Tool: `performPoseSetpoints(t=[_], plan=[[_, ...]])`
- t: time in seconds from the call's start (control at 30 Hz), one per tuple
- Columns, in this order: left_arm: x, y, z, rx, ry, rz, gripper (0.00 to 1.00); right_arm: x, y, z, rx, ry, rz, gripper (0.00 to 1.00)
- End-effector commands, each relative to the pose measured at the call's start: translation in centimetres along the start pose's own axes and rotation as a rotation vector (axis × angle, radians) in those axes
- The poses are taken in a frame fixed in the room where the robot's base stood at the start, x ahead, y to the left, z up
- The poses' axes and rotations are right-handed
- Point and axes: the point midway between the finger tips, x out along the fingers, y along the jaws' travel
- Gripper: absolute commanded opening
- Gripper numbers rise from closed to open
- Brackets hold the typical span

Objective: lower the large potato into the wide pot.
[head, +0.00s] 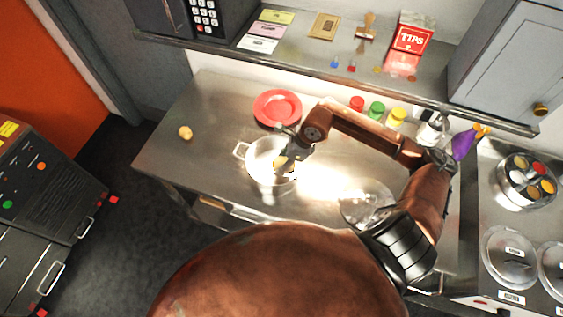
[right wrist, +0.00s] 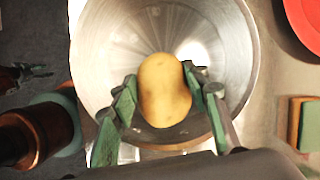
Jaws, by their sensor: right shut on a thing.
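The large potato (right wrist: 165,90) is yellow-brown and sits between the green-padded fingers of my right gripper (right wrist: 165,92), which is shut on it. In the right wrist view the wide pot (right wrist: 98,50) lies behind the potato, its shiny inside all around it. In the head view the pot (head: 254,156) stands on the steel counter, and my right gripper (head: 284,163) points down into its opening. Whether the potato touches the pot's bottom cannot be told. A smaller potato (head: 185,132) lies on the counter to the left.
A red plate (head: 277,108) lies just behind the pot. Small jars with red, green and yellow lids (head: 376,110) stand at the back. The counter (head: 203,135) left of the pot is mostly clear.

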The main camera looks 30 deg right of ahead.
Motion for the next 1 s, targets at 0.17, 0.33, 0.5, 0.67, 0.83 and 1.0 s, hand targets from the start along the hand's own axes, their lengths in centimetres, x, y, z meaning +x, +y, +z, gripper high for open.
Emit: performPoseSetpoints(t=[0.17, 0.33, 0.5, 0.67, 0.83, 1.0], plan=[[-0.02, 0.00, -0.02, 0.000, 0.000, 0.000, 0.40, -0.04, -0.02, 0.04, 0.000, -0.001, 0.000, 0.15], [0.05, 0.01, -0.01, 0.000, 0.000, 0.000, 0.40, 0.03, -0.01, 0.01, 0.000, -0.001, 0.000, 0.15], [0.26, 0.01, 0.02, 0.000, 0.000, 0.000, 0.40, 0.25, -0.01, -0.09, 0.000, 0.000, 0.000, 0.15], [0.46, 0.02, 0.06, 0.000, 0.000, 0.000, 0.40, 0.47, -0.01, -0.18, 0.000, 0.000, 0.000, 0.15], [0.67, 0.03, 0.09, 0.000, -0.001, 0.000, 0.40, 0.69, -0.01, -0.28, 0.000, 0.000, 0.000, 0.15], [0.87, 0.03, 0.13, 0.000, -0.001, 0.000, 0.40, 0.91, -0.01, -0.37, 0.000, 0.000, 0.000, 0.15]])
